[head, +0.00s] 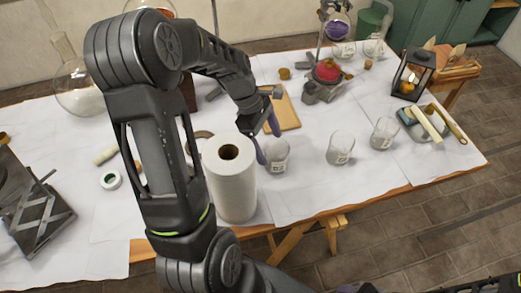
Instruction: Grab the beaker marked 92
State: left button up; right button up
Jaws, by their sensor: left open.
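Several clear glass beakers with small labels stand on the white-covered table. One beaker (277,157) is just right of the paper towel roll. Two more, a middle beaker (341,149) and a right beaker (384,133), stand further right near the front edge. Other beakers (373,46) stand at the back. The label numbers are too small to read, so I cannot tell which is 92. My left gripper (268,144) is open, pointing down at the beaker by the roll. One finger is at its left side, the other behind it; contact is unclear. My right gripper is out of view.
The paper towel roll (231,180) stands close beside my left gripper. A wooden board (284,110) lies behind it. The cloth between the beakers is clear.

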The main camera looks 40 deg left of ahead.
aim_at(278, 161)
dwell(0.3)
pick_arm(q)
jog(key=shift+x, duration=1.25)
jog(key=shift+p+x, duration=0.55)
jog(key=shift+x, duration=2.15)
jog(key=shift+w+d+r, duration=0.15)
jog(key=c, duration=1.5)
jog(key=shift+r, duration=0.1)
